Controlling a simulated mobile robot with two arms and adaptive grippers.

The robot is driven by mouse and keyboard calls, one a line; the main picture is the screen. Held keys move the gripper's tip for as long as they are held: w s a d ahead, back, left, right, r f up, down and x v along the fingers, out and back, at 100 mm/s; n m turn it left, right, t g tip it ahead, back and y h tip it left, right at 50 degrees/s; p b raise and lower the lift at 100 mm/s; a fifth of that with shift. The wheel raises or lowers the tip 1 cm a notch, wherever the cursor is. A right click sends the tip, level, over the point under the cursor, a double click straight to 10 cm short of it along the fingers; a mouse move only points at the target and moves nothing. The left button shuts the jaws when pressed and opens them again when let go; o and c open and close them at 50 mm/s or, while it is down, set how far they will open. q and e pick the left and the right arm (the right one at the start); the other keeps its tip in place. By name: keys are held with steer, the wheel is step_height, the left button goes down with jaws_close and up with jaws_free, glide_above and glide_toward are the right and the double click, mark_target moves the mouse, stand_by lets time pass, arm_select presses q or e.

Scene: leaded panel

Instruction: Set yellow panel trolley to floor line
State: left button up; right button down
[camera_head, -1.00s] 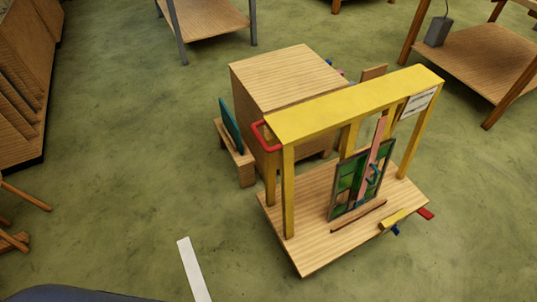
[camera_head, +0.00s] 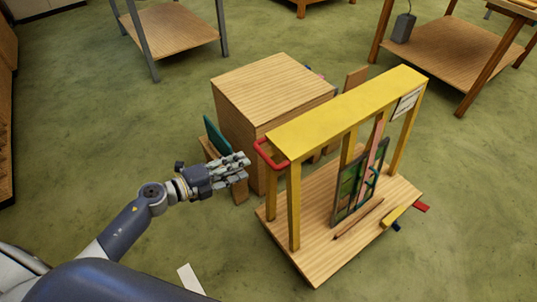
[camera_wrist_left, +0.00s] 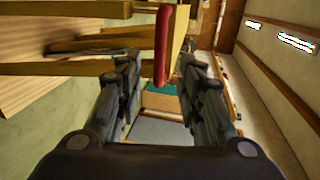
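The yellow panel trolley (camera_head: 345,108) stands on the green floor at right of centre, with a wooden deck (camera_head: 316,262) and a green leaded panel (camera_head: 355,185) upright on it. A red handle (camera_head: 268,157) sticks out from its left end. My left gripper (camera_head: 243,167) is just left of the handle, apart from it. In the left wrist view the gripper (camera_wrist_left: 160,75) has its two fingers spread, with the red handle (camera_wrist_left: 162,45) ahead between them. The white floor line (camera_head: 190,279) shows at the bottom, partly hidden by my arm. My right gripper is not in view.
A wooden cabinet (camera_head: 270,85) stands close behind the trolley, with a low stool-like piece holding a teal board (camera_head: 216,137) beside it. Wooden tables stand at the back left (camera_head: 170,30) and back right (camera_head: 455,55). Open floor lies left of the trolley.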

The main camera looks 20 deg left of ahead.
mark_target(265, 155)
arm_select(q)
steer(key=x, duration=1)
steer(key=c, duration=0.7)
jaws_close()
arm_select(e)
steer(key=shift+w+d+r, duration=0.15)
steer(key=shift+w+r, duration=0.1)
